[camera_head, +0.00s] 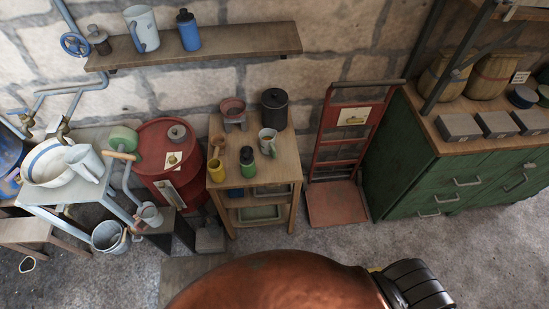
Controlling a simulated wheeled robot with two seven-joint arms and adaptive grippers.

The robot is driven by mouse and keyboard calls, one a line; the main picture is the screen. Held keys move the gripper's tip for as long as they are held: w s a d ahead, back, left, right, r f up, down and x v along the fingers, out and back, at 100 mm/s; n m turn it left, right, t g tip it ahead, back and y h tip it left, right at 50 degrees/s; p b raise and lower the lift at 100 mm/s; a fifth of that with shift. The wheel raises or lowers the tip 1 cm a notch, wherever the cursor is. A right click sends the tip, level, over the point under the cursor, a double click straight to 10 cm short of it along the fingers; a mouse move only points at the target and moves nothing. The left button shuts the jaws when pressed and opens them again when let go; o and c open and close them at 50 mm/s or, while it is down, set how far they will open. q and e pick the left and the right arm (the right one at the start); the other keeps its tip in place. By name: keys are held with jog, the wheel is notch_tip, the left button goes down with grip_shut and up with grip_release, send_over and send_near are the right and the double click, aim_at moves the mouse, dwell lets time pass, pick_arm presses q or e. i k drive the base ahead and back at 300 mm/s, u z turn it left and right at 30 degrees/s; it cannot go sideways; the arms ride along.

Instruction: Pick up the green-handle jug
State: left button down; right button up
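The green-handle jug (267,136) is a pale grey metal jug standing upright on the small wooden cabinet, in the middle of the view. Its green handle (273,149) faces the front right. A dark green bottle with a black cap (248,163) stands close in front of it to the left. Neither of my grippers shows in the head view, so nothing of mine is seen near the jug.
The wooden cabinet (284,176) also bears a black canister (274,109), a reddish bowl on a stand (233,110) and yellow vessels (216,170). A red drum (158,143) stands left, a red hand truck (331,200) right. A large copper rounded shape fills the bottom foreground.

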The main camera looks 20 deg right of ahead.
aim_at(268, 136)
jog(key=k, duration=0.15)
jog(key=z, duration=1.85)
jog(key=i, duration=1.1)
jog(key=u, duration=1.9)
